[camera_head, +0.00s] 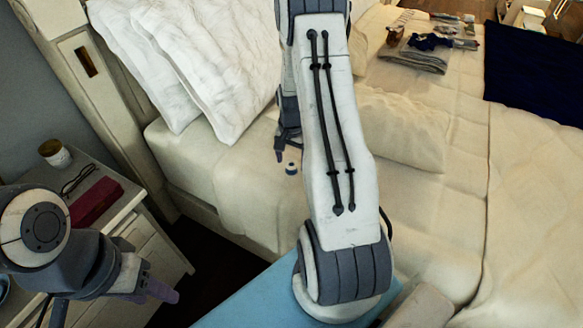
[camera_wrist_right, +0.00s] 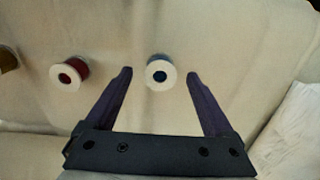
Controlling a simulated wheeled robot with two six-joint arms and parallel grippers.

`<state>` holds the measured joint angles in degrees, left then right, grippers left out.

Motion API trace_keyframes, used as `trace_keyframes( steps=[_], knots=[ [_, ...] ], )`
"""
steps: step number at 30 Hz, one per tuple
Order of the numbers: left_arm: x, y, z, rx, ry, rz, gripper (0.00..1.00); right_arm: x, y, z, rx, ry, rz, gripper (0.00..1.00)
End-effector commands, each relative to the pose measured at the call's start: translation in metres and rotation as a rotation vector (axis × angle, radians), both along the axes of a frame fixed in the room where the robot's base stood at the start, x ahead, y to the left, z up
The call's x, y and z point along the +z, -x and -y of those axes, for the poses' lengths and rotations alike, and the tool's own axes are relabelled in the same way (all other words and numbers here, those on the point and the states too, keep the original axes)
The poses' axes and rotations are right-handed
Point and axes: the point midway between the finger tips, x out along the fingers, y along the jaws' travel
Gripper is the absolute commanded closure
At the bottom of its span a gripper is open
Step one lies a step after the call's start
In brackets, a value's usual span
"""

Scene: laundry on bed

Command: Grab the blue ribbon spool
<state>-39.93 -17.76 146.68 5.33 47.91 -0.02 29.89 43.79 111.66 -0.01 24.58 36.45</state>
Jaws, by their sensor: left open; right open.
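The blue ribbon spool (camera_wrist_right: 160,72), with a white rim and blue centre, lies on the cream bedding. It also shows small in the head view (camera_head: 291,168), just right of my right gripper's fingertip. My right gripper (camera_wrist_right: 159,74) is open, and in the wrist view the spool appears between its two fingertips with a gap on each side. Whether the fingers reach down to the spool's height I cannot tell. My right gripper is partly hidden behind my arm in the head view (camera_head: 281,152). My left gripper (camera_head: 160,291) is open and empty, low at the left by the nightstand.
A red spool (camera_wrist_right: 69,73) lies left of the blue one, and part of a brownish-yellow spool (camera_wrist_right: 8,59) shows at the edge. White pillows (camera_head: 200,60) lie at the bed's head. A nightstand (camera_head: 150,215) holds a red box (camera_head: 95,202) and a jar (camera_head: 55,153).

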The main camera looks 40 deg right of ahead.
Motion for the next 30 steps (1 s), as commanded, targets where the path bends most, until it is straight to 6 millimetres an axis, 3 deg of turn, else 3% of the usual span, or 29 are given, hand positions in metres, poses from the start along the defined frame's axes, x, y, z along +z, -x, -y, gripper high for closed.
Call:
trace_keyframes(
  steps=[5, 12, 13, 18, 20, 30],
  knots=[
    [-0.001, 0.0, 0.0, 0.0, 0.0, 0.0, 0.5, -0.021, 0.001, 0.0, 0.0, -0.001, -0.002, 0.12],
    [-0.001, 0.0, 0.0, 0.0, 0.0, 0.0, 0.5, -0.023, 0.0, 0.0, 0.0, 0.001, 0.001, 0.12],
    [-0.001, 0.0, 0.0, 0.0, 0.0, 0.0, 0.5, -0.023, 0.0, 0.0, 0.0, 0.001, 0.001, 0.16],
    [-0.001, 0.0, 0.0, 0.0, 0.0, 0.0, 0.5, -0.023, 0.0, 0.0, 0.001, 0.001, 0.001, 0.81],
    [-0.001, 0.0, 0.0, 0.0, 0.0, 0.0, 0.5, -0.023, 0.0, 0.0, 0.001, 0.001, 0.001, 1.0],
    [0.0, 0.0, 0.0, 0.0, 0.0, 0.0, 0.5, -0.019, 0.0, 0.0, 0.001, 0.001, 0.001, 1.0]
  ],
)
